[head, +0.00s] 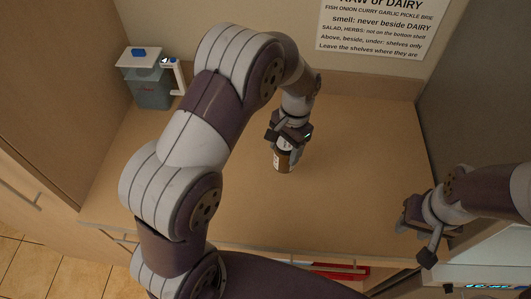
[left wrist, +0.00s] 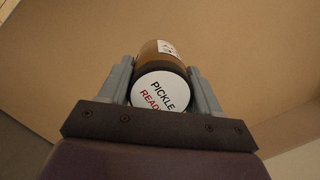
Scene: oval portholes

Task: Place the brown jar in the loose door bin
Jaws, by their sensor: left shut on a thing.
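The brown jar (head: 283,161) is upright over the middle of the counter. My left gripper (head: 285,143) comes down on it from above and is shut on it near its top. In the left wrist view the jar (left wrist: 160,48) sits between both fingers (left wrist: 161,90), and its white lid (left wrist: 160,91) reads PICKLE and READ, partly cut off. I cannot tell whether the jar's base touches the counter. My right gripper (head: 416,240) is at the right, near the counter's front corner, empty with its fingers apart. I cannot make out a loose door bin.
The wooden counter (head: 350,170) is mostly clear. A grey jug (head: 150,90) with a white lid and blue knob stands at its back left. A printed sign (head: 374,28) is on the back wall. A red object (head: 341,270) shows below the front edge.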

